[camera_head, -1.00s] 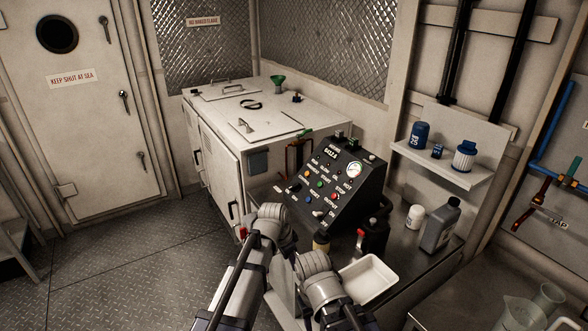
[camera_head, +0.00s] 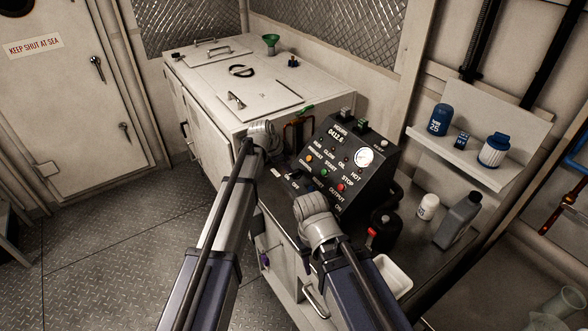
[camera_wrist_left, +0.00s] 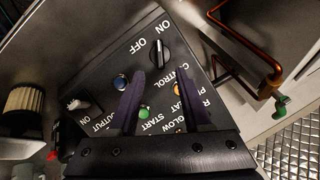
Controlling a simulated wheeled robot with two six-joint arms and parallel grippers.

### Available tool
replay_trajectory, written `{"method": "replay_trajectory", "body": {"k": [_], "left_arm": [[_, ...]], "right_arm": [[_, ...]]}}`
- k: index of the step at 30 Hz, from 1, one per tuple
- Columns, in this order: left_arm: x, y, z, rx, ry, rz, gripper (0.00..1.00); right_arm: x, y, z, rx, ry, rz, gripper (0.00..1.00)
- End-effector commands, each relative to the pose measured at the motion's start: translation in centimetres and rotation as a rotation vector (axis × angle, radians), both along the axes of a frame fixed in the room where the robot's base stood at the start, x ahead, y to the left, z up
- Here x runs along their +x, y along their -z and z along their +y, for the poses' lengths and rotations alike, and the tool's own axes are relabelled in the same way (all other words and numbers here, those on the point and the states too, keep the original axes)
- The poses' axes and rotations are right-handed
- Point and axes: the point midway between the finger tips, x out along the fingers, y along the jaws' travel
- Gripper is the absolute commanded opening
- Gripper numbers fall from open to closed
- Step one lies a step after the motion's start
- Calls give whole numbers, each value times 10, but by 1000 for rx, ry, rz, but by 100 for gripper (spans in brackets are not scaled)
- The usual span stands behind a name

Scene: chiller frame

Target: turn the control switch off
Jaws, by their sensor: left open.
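The control switch (camera_wrist_left: 160,52) is a black rotary knob beside the CONTROL lettering in the left wrist view. Its bar lies nearly upright in the picture, its upper end towards the ON mark; OFF is printed to the left of ON. My left gripper (camera_wrist_left: 165,82) is open, its two dark fingers apart over the panel with nothing between them. The knob shows just beyond the fingertips, between their lines; I see no contact. In the head view my left arm reaches the left side of the control panel (camera_head: 345,170), and its fingers do not show clearly. My right gripper's fingers cannot be made out.
A blue button (camera_wrist_left: 121,82), a green button (camera_wrist_left: 144,112) and an output switch (camera_wrist_left: 80,104) sit near the fingers. Copper pipe (camera_wrist_left: 250,50) with a green-handled valve (camera_wrist_left: 280,106) runs beside the panel. A grey jug (camera_head: 458,220) and white tray (camera_head: 393,272) stand to the right.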

Motion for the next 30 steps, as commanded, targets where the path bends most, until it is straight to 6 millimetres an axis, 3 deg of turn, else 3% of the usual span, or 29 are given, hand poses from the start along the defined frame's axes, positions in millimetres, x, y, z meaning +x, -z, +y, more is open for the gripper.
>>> {"method": "replay_trajectory", "body": {"k": [18, 30], "left_arm": [[28, 62, -21, 0, -1, 0, 49], [30, 66, -24, 0, -1, 1, 48]], "right_arm": [[0, 62, 0, 0, 1, 0, 50], [0, 66, 0, 0, 1, 0, 50]]}}
